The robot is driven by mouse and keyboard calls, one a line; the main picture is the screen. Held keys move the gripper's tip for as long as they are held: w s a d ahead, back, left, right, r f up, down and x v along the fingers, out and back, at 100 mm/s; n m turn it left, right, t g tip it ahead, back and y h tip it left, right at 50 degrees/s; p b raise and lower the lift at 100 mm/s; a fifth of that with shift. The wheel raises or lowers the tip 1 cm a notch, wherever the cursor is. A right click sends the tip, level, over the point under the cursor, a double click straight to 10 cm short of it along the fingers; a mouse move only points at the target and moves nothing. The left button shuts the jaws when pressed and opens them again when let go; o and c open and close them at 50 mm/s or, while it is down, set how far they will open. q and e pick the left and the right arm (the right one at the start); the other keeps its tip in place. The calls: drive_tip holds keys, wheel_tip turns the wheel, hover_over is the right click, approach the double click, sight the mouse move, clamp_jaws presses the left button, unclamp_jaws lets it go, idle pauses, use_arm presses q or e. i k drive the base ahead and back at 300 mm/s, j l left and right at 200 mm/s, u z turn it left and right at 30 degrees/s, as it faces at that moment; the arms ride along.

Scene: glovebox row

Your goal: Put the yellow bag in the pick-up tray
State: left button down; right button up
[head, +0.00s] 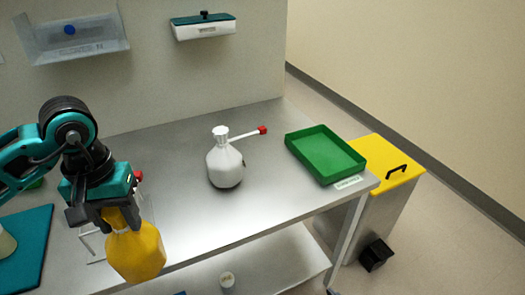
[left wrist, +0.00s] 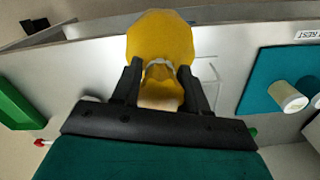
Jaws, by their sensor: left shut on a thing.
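The yellow bag (head: 136,252) hangs below my left gripper (head: 122,215) at the lower left of the head view, near the table's front edge. My left gripper is shut on the bag's narrow neck. In the left wrist view the bag (left wrist: 160,40) bulges out beyond the two dark fingers (left wrist: 157,85). The green pick-up tray (head: 325,153) lies at the right end of the steel table, and it looks empty. The bag is well to the left of the tray. My right gripper is not in view.
A white wash bottle (head: 225,165) with a red-tipped spout stands between the bag and the tray. A teal mat (head: 28,250) lies at the left. A yellow-lidded bin (head: 390,165) stands beyond the table's right end. The table (head: 190,220) is bare around the bottle.

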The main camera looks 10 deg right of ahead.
sight(317, 150)
drive_tip(key=z, duration=1)
drive_tip(key=i+l+z, duration=0.1)
drive_tip(key=i+l, duration=0.35)
drive_tip(key=l, duration=0.15)
drive_tip(key=i+l, duration=0.5)
drive_tip(key=k+l+z, duration=0.05)
